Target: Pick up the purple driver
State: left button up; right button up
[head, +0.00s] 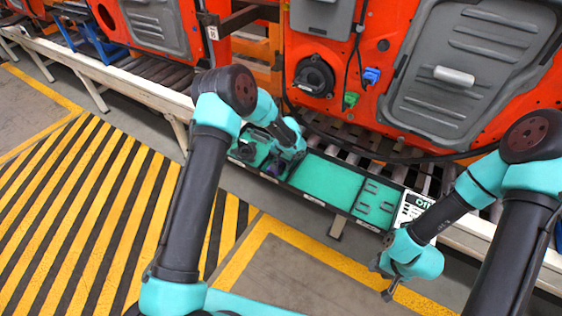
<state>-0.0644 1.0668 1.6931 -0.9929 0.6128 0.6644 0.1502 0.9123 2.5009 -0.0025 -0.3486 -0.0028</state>
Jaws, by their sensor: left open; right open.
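The purple driver (275,167) shows as a small dark purple shape at the left part of the long teal tray (325,184). My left gripper (284,170) is open and right over the driver, partly hiding it. I cannot tell whether its fingers touch the driver. My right gripper (382,281) is open and empty, low in front of the tray's right end and apart from it.
Orange door panels (386,55) with grey inserts stand on the roller line behind the tray. A black cable (365,155) hangs just above the tray. A white sign (412,207) sits at the tray's right end. Striped floor (85,200) is clear at left.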

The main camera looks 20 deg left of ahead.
pick_arm(q)
grip_shut()
dwell(0.5)
